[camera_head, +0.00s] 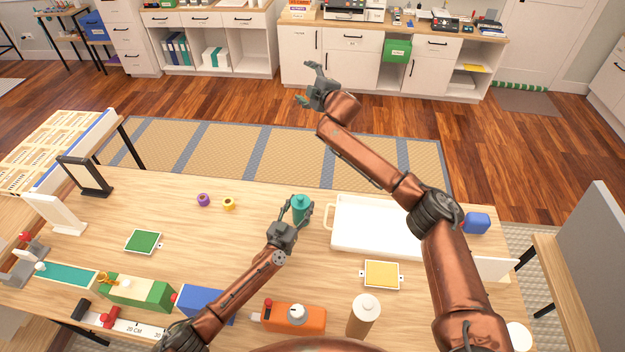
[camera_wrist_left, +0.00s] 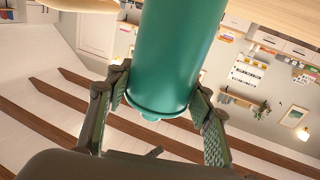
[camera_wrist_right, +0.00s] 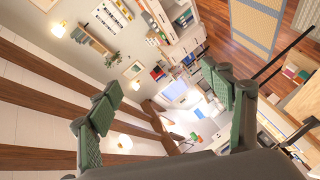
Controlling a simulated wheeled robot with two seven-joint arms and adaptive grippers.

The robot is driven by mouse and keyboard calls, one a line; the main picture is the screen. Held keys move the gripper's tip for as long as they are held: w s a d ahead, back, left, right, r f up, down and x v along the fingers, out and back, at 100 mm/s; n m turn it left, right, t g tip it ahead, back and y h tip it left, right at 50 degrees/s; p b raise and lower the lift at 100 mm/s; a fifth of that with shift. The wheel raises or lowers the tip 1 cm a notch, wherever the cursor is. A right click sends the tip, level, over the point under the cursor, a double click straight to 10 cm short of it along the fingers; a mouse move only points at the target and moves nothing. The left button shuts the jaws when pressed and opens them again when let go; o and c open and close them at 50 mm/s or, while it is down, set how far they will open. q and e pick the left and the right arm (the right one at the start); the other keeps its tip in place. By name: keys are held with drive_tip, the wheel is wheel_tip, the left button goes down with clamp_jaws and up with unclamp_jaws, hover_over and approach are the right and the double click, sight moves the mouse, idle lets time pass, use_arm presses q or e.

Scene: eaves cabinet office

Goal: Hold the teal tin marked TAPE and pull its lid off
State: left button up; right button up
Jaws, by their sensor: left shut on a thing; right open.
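The teal tin (camera_head: 301,206) stands on the wooden desk near its middle, left of the white tray. My left gripper (camera_head: 295,215) is shut on the tin's side. In the left wrist view the tin (camera_wrist_left: 172,60) fills the space between the two finger pads. No TAPE marking is readable from these views. The tin's top, with a small knob, shows in the head view, and the lid appears to be on. My right gripper (camera_head: 312,84) is open and empty, raised high beyond the desk's far edge. In the right wrist view its fingers (camera_wrist_right: 165,112) are spread apart with nothing between them.
A white tray (camera_head: 350,246) lies right of the tin. An orange device (camera_head: 294,317), a brown bottle (camera_head: 362,318) and a yellow pad (camera_head: 382,275) are nearer me.

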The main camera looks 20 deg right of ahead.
wheel_tip(320, 180, down, 5)
drive_tip(key=s+m+g, duration=0.2)
drive_tip(key=m+g+y, duration=0.1)
drive_tip(key=g, duration=1)
approach(301, 197)
drive_tip(key=x, duration=1)
drive_tip(key=shift+w+a+f, duration=0.1)
drive_tip(key=shift+f, duration=0.2)
drive_tip(key=c, duration=1.4)
drive_tip(key=shift+r, duration=0.1)
